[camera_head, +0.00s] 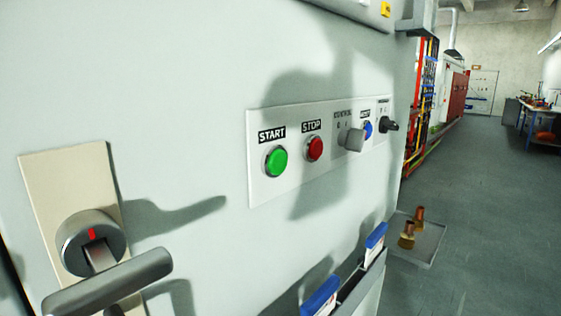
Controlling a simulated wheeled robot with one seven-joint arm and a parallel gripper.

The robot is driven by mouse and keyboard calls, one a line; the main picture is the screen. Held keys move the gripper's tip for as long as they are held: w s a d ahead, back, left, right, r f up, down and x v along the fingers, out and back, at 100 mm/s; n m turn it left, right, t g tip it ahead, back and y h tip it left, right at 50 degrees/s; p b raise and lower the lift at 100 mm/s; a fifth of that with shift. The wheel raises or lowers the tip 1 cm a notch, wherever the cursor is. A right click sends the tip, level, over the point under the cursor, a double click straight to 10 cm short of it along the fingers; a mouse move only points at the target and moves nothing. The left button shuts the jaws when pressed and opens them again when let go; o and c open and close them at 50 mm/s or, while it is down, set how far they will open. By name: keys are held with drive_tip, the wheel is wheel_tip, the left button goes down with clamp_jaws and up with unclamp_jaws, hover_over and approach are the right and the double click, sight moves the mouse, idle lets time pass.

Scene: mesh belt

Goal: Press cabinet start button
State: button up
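The green START button (276,161) sits at the left end of a white control panel (263,190) on the pale cabinet front (180,90). A black START label is above it. The red STOP button (315,148) is just to its right. Further right are a grey knob (351,140), a blue button (368,129) and a black knob (389,125). My gripper is not in view. A dark shadow falls across the cabinet and the right part of the panel; nothing covers the green button.
A grey lever handle (108,281) on a beige plate juts out at lower left. Below the panel, holders with blue-topped items (322,296) stick out. A tray (427,240) with two brushes lies at lower right. Open floor (480,190) extends at right.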

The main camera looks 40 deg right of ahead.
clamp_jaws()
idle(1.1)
